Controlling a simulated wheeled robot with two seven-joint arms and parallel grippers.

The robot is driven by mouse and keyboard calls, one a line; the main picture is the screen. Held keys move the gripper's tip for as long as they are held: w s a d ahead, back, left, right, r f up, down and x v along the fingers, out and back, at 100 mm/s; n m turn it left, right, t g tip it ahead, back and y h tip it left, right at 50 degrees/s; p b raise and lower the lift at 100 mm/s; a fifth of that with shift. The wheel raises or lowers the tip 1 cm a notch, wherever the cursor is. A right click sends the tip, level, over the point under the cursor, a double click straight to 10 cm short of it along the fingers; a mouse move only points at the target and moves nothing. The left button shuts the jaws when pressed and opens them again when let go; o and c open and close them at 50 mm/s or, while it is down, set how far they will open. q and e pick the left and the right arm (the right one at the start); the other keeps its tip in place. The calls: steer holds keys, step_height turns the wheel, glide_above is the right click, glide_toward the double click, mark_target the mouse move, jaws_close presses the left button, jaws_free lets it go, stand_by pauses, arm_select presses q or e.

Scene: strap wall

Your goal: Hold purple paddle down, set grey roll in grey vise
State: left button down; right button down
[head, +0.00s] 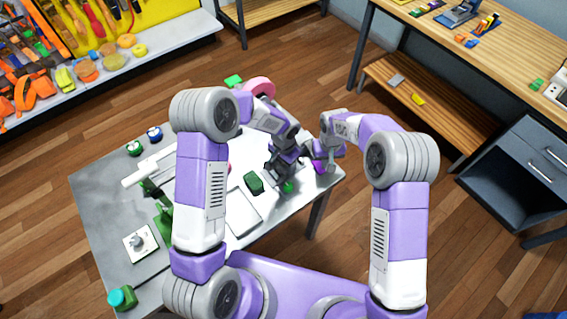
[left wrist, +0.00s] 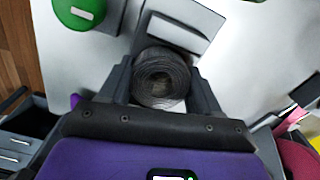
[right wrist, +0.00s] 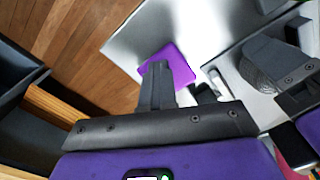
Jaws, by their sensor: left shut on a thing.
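The grey roll (left wrist: 163,77) sits between the fingers of my left gripper (left wrist: 162,90), which is shut on it. The grey vise (left wrist: 178,28) seems to be the grey block just beyond the roll in the left wrist view; the roll partly hides it. The purple paddle (right wrist: 182,62) is at the table edge in the right wrist view. My right gripper (right wrist: 156,68) has its fingers together over the paddle and hides part of it; I cannot tell whether they press it. In the head view my left gripper (head: 284,168) and right gripper (head: 322,156) are close together.
A green round thing (left wrist: 82,12) lies near the left gripper. A workbench (head: 470,60) stands at right. Wooden floor is clear around.

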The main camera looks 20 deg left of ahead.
arm_select(q)
steer(key=shift+w+d+r, duration=0.1)
steer(key=shift+w+d, duration=0.05)
arm_select(e)
steer(key=shift+w, duration=0.2)
stand_by(0.4)
arm_select(q)
steer(key=shift+c, duration=0.8)
jaws_free()
arm_select(e)
steer(key=shift+a, duration=0.1)
arm_select(q)
steer(key=shift+r, duration=0.1)
steer(key=shift+r, duration=3.45)
